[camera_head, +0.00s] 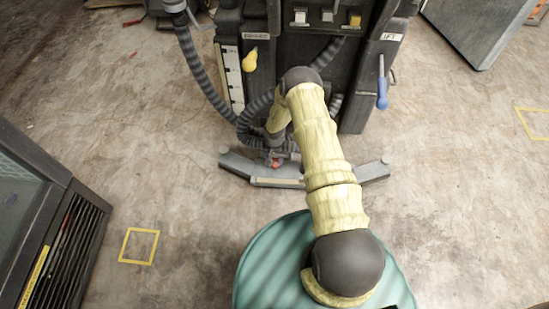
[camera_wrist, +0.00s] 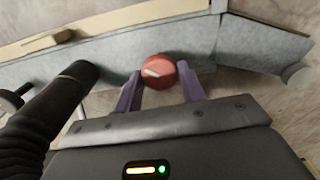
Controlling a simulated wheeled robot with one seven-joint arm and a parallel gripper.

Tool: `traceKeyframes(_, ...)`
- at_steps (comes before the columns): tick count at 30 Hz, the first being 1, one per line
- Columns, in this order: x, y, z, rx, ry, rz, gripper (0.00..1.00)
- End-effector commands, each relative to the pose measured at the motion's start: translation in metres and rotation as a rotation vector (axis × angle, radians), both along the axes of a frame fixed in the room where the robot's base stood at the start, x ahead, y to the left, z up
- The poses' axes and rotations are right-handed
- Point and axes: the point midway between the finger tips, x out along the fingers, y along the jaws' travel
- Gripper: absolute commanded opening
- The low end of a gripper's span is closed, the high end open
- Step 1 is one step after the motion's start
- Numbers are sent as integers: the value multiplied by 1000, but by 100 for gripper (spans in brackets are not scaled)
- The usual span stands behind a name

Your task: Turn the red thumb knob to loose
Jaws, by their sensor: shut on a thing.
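The red thumb knob (camera_wrist: 158,72) is round with a pale mark across its face. It sits in front of the grey base bar in the wrist view. My gripper (camera_wrist: 160,85) has its two purple fingers on the left and right sides of the knob, shut on it. My gripper is mostly hidden there among the hoses. The pale mark on the knob runs at a slant. What the knob fastens to is hidden.
The dark machine (camera_head: 330,85) carries a yellow knob (camera_head: 250,60) and a blue-handled lever (camera_head: 382,95). Ribbed hoses (camera_head: 205,75) hang at its left. A thick black hose (camera_wrist: 45,115) passes left of my gripper. The grey base bar (camera_head: 235,163) spreads along the floor.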

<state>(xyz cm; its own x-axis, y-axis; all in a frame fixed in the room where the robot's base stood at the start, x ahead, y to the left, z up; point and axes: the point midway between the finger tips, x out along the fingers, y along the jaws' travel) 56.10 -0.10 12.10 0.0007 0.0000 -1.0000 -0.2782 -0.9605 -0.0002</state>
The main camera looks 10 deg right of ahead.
Motion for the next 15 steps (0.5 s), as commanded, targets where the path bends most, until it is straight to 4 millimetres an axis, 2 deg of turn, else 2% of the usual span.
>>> traceKeyframes(15, -1, -1, 1, 0, 3, 492, 17)
